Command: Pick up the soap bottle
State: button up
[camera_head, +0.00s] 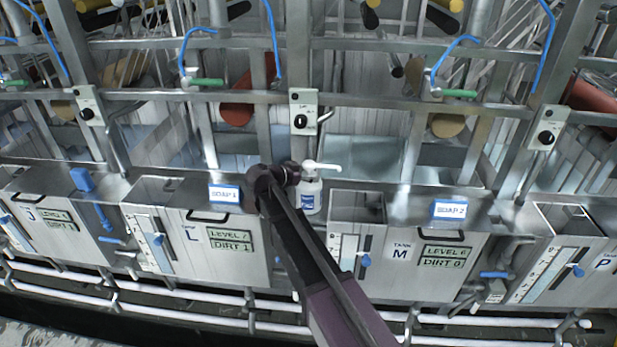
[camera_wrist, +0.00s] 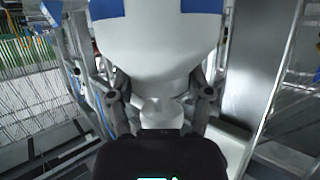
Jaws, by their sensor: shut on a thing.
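The soap bottle (camera_head: 310,196) is white with a blue label and a white pump top. In the head view it is upright near the metal ledge between tanks L and M. I cannot tell there whether its base touches the ledge. My gripper (camera_head: 292,174) is at its left side, near the neck, and the dark arm hides part of the area below. In the wrist view the white bottle (camera_wrist: 158,45) fills the upper middle, with blue label parts at its top corners. My gripper (camera_wrist: 160,88) has a finger on each side of it and is shut on it.
A blue-and-white sign marked SOAP 1 (camera_head: 225,193) is left of the bottle, and the SOAP 2 sign (camera_head: 449,210) is farther right. An open tank compartment (camera_head: 357,206) lies just right of it. A metal frame with a switch box (camera_head: 303,111) rises behind.

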aim_at(305, 165)
jog(key=shift+d+r+p, duration=0.1)
jog(key=shift+r+p, duration=1.5)
jog(key=shift+r, duration=0.2)
jog(key=s+a, duration=0.2)
jog(key=s, duration=0.5)
jog(key=s+a+r+p, duration=0.1)
jog(key=s+a, duration=0.2)
jog(key=s, duration=0.5)
jog(key=shift+s+f, duration=0.1)
